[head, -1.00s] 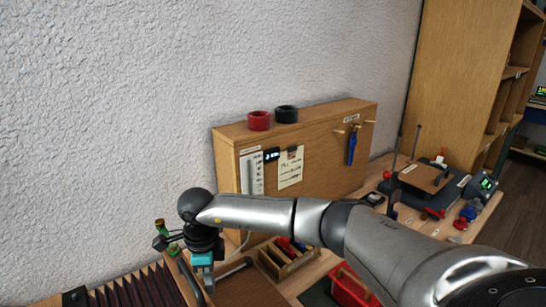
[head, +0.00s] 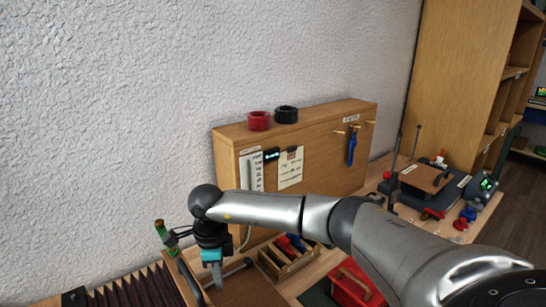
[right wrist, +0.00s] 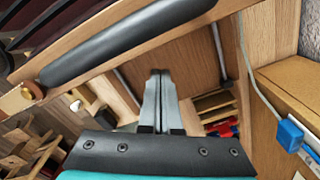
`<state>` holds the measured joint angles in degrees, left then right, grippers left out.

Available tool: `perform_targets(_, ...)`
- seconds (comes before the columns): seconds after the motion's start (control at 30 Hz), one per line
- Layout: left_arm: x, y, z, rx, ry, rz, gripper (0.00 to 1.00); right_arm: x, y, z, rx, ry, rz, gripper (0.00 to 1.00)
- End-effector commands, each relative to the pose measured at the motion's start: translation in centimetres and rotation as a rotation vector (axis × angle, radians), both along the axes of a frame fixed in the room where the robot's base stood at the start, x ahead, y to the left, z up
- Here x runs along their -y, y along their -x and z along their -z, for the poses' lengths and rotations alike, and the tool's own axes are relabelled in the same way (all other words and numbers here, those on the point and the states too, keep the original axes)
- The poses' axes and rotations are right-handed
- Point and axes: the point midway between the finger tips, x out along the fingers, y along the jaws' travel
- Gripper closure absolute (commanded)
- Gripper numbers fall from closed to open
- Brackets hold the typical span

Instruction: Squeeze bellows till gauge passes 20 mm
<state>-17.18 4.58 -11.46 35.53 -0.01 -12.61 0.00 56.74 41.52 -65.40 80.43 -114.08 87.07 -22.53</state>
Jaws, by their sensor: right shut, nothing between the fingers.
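The bellows (head: 140,290), with dark red pleats, lie at the lower left in the head view. A strip of pleats (right wrist: 62,10) also shows at the top left of the right wrist view. The gauge, a white scale strip (head: 251,170) with a small dark display (head: 271,155), is on the upright wooden panel; its reading is too small to tell. My right gripper (right wrist: 160,75) is shut and empty, beside a black padded handle bar (right wrist: 130,40) and apart from it. My left gripper is not in view.
A wooden box panel (head: 330,165) stands behind, with red (head: 259,121) and black (head: 287,114) rings on top. A compartment tray (head: 286,266) and a red bin (head: 352,285) sit right of my gripper. A green-and-brass piece (head: 161,231) stands near the bellows.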

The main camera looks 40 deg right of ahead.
Motion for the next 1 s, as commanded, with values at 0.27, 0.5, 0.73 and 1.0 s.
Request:
perform_targets(0.27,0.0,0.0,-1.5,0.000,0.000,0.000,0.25,0.0,0.0,-2.1,0.001,0.000,0.000,1.00)
perform_targets(0.5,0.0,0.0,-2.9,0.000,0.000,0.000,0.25,0.0,0.0,-4.0,0.001,0.001,0.000,1.00)
perform_targets(0.73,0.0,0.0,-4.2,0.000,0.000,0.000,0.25,0.0,0.0,-5.8,0.000,0.000,0.000,1.00)
perform_targets(1.0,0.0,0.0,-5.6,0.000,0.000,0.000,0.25,0.0,0.0,-7.9,0.000,0.000,0.001,1.00)
